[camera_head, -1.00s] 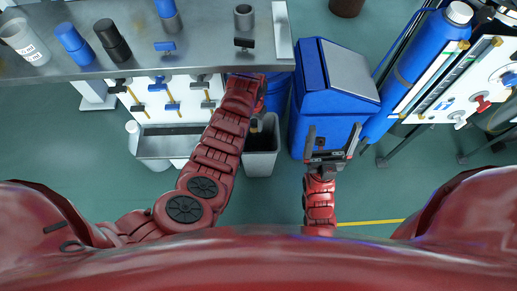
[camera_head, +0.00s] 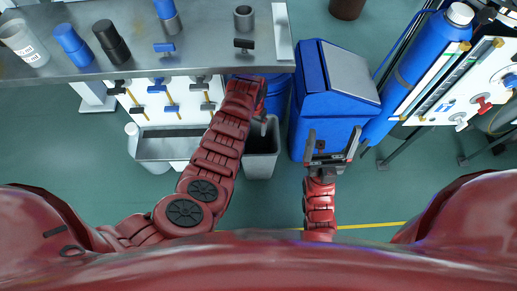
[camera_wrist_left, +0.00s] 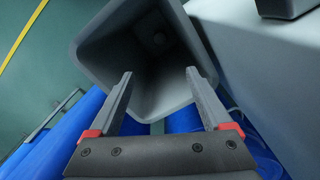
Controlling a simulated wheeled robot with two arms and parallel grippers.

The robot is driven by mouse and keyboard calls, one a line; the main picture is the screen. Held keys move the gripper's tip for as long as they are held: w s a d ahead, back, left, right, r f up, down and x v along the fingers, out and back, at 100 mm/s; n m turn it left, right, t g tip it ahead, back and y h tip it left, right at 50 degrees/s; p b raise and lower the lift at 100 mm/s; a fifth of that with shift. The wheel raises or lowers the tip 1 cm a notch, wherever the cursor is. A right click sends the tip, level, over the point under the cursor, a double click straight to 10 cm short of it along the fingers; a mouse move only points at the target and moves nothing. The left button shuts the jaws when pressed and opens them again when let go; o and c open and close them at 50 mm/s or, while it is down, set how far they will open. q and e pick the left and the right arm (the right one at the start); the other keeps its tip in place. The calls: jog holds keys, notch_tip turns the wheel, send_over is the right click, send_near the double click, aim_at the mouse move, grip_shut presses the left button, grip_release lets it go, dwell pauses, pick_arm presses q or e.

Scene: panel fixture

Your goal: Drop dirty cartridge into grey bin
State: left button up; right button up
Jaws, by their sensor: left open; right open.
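The grey bin (camera_head: 261,166) stands on the floor in front of the bench, with its open top facing up. It fills the upper middle of the left wrist view (camera_wrist_left: 96,52). My left gripper (camera_head: 265,124) is over the bin's mouth, partly hidden by its own arm. In the left wrist view its two fingers (camera_wrist_left: 159,76) are spread, with nothing between them. A small, pale rounded shape (camera_wrist_left: 157,40) shows deep inside the bin; it may be the dirty cartridge, but I cannot tell for certain. My right gripper (camera_head: 332,140) is open and empty in front of the blue bin.
A blue bin (camera_head: 312,110) with a grey lid stands right of the grey bin. The metal bench (camera_head: 205,50) holds a blue-topped cylinder (camera_head: 73,43), a black cylinder (camera_head: 112,41) and a labelled pale container (camera_head: 24,42). A panel with valves (camera_head: 465,90) stands at the right.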

pick_arm(q)
notch_tip(320, 180, up, 7)
jog(key=p, duration=0.1)
jog(key=shift+p, duration=0.35)
dwell(0.3)
